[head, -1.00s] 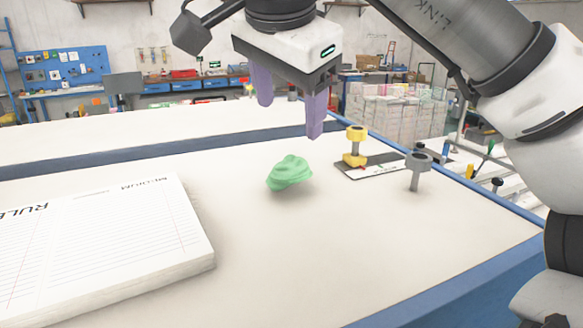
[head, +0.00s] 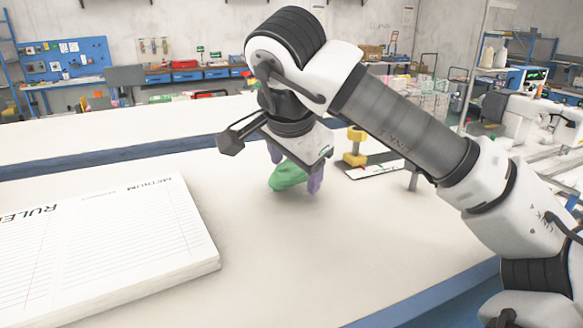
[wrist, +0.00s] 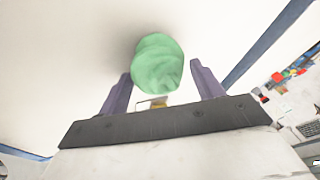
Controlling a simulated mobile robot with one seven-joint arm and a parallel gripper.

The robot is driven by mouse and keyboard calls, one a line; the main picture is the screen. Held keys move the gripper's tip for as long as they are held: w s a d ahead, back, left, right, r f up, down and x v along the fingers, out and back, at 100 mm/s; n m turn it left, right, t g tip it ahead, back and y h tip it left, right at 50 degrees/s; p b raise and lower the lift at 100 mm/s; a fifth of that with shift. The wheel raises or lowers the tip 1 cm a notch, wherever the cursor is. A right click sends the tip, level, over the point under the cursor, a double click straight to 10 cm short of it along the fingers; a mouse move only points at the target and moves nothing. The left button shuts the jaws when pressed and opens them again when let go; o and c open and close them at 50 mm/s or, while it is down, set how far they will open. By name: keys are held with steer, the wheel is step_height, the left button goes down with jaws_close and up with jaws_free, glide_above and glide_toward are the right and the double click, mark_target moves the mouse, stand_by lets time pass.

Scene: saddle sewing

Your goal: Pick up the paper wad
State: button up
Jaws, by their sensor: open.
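The paper wad is a crumpled green lump (head: 287,177) on the white tabletop, near the middle of the head view. It also shows in the wrist view (wrist: 157,64), a little beyond and between the fingertips. My gripper (head: 296,172) is open, with its two purple fingers pointing down at the wad. In the head view one finger is on the wad's far left side and the other at its right. In the wrist view the fingers (wrist: 160,80) are spread on either side, with the wad between their tips. I cannot tell whether either finger touches it.
A thick ruled paper pad (head: 110,250) lies at the left front. A yellow spool-shaped piece (head: 356,146) and a flat dark-and-white card (head: 375,168) are right behind the gripper. A grey post (head: 412,181) stands partly hidden by my arm. The front middle of the table is clear.

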steer(key=c, duration=0.8)
steer(key=shift+o, duration=0.2)
steer(key=shift+r, duration=0.1)
